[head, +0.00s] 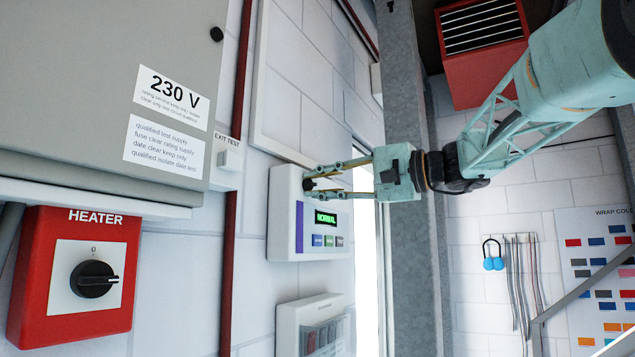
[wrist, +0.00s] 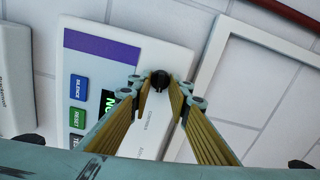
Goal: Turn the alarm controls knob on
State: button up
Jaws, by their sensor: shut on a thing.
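The alarm controls panel (head: 284,216) is a white box on the wall with a purple stripe, a green screen reading NORMAL and several small buttons. Its black knob (wrist: 160,80) sits near the panel's upper end, between my fingertips. My gripper (head: 308,184) reaches in from the right and is shut on the knob. The wrist view also shows my gripper (wrist: 160,88) with one finger on each side of the knob. The knob's markings are too small to read.
A red HEATER box (head: 40,270) with a black rotary switch is at the lower left. A grey 230 V cabinet (head: 80,90) is at the upper left. Another white wall box (head: 290,325) is below the panel. A grey post (head: 405,270) stands right of the panel.

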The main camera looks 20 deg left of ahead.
jog(key=shift+m, duration=0.5)
jog(key=o, duration=0.9)
jog(key=shift+c, duration=0.2)
jog(key=shift+d, duration=0.2)
jog(key=v, duration=1.1)
jog(key=shift+d, duration=0.3)
